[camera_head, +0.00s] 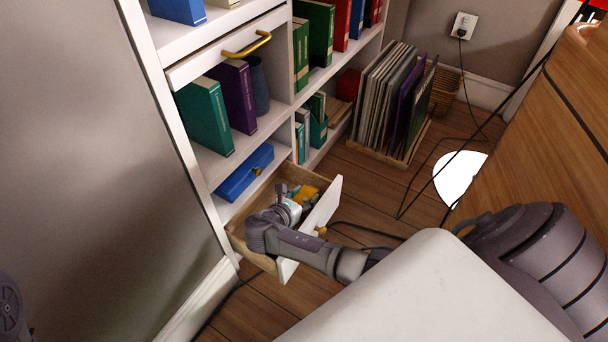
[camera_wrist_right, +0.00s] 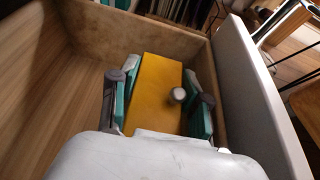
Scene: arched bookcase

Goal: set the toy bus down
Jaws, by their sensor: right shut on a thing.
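The toy bus is a yellow block in the open bottom drawer; it shows in the head view (camera_head: 305,193) and in the right wrist view (camera_wrist_right: 153,82). My right gripper (camera_wrist_right: 158,100) is shut on the bus, with a teal-padded finger on each side of it. In the head view the right gripper (camera_head: 295,198) reaches down inside the drawer (camera_head: 321,211). Whether the bus touches the drawer floor cannot be told. The near end of the bus is hidden by my wrist. My left gripper is out of view.
The drawer's front panel stands close beside my right wrist. A blue box (camera_head: 245,172) lies on the shelf above the drawer. Books fill the shelves. A rack of thin folders (camera_head: 388,100) stands on the floor behind, and a black cable (camera_head: 440,150) crosses the floor.

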